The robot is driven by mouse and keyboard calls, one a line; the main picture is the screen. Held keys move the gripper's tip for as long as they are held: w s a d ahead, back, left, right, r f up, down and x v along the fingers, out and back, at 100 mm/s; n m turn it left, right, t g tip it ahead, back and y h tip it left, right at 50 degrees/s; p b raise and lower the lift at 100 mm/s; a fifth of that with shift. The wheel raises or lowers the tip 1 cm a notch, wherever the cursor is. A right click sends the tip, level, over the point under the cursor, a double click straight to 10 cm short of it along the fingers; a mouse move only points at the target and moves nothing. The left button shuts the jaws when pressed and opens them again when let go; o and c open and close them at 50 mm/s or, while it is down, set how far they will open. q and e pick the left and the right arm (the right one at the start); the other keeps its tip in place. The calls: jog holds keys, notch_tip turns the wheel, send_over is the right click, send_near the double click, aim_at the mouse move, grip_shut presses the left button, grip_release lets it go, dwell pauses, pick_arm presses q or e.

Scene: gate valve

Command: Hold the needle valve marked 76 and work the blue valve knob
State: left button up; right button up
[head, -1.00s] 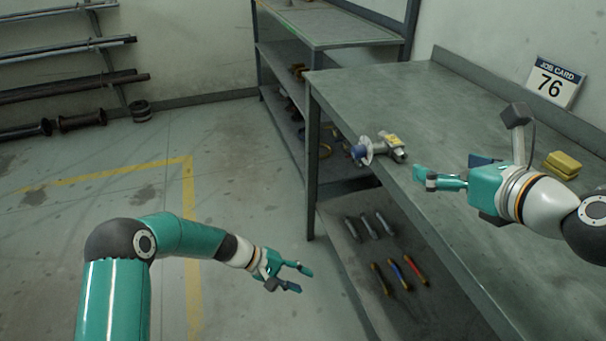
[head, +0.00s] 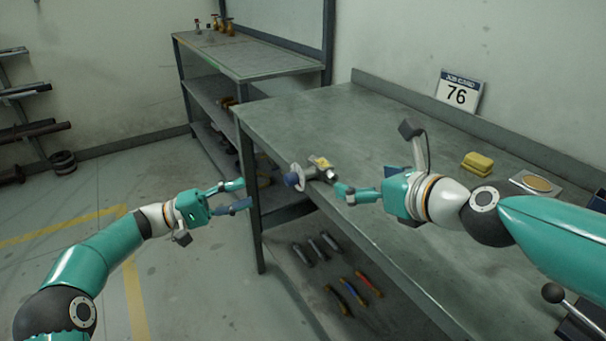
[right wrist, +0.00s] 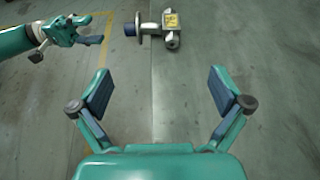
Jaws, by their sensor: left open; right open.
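The needle valve (head: 319,169) lies at the front edge of the workbench, a silver body with a yellow tag on top. Its blue knob (head: 292,180), with a pale round disc behind it, points left past the edge. In the right wrist view the valve body (right wrist: 171,28) and the knob (right wrist: 130,29) lie ahead of the fingers. My right gripper (head: 352,182) is open, just right of the valve and apart from it; its two spread fingers show in the right wrist view (right wrist: 162,92). My left gripper (head: 240,196) is open and empty, left of the knob, off the bench edge.
A job card reading 76 (head: 459,92) stands at the bench's back. Yellow sponges (head: 476,163) and a small tray (head: 535,184) lie to the right. Several tools (head: 353,291) lie on the lower shelf. A second bench (head: 250,56) stands behind. The bench top (head: 300,115) behind the valve is clear.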

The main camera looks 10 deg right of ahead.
aim_at(316, 169)
jog(key=x, duration=1.5)
jog(key=shift+s, duration=0.1)
